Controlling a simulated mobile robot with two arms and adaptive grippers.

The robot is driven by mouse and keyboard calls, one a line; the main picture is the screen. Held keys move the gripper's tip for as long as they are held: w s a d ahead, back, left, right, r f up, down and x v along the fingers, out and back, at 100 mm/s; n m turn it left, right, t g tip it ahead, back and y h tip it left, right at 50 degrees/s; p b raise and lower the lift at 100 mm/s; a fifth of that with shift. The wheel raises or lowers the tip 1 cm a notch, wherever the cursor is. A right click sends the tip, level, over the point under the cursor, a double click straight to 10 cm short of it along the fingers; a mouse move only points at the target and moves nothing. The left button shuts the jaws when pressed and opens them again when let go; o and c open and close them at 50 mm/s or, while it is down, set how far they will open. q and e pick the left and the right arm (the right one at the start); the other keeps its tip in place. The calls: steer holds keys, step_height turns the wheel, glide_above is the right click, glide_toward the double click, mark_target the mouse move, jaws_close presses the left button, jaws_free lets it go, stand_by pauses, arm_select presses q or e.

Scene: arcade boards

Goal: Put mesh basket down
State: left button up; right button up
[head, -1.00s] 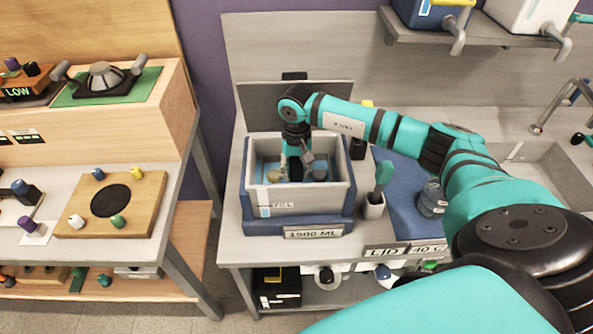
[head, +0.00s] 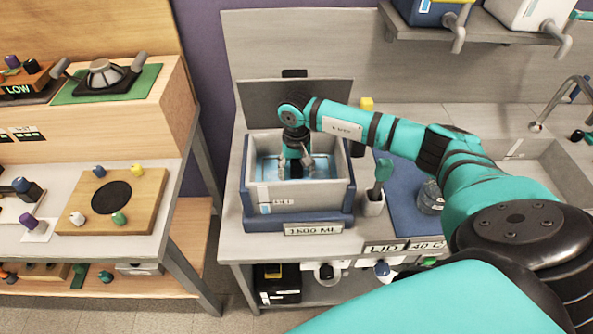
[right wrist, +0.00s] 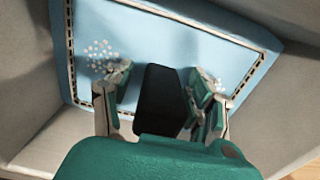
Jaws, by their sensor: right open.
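The mesh basket is hard to make out; a dark dashed, mesh-like edge (right wrist: 72,60) borders the blue floor area in the right wrist view and may be its rim. This lies inside a grey tank (head: 300,196) with a blue base and a "1500 ML" label. My right gripper (head: 296,168) reaches down into the tank from above. Its fingers (right wrist: 162,90) are spread open in the right wrist view. A dark block shows between them; I cannot tell whether it is a handle or part of my gripper. My left gripper is not in view.
A green-handled tool stands in a white cup (head: 373,205) right of the tank, beside a blue mat (head: 402,208) with a glass jar (head: 431,197). A raised grey lid panel (head: 270,100) stands behind the tank. A sink (head: 530,165) lies farther right.

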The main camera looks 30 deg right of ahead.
steer(key=shift+r, duration=0.35)
step_height(320, 180, up, 11)
steer(key=b, duration=0.4)
steer(key=shift+f, duration=0.2)
steer(key=shift+r, duration=0.5)
steer(key=shift+f, duration=0.1)
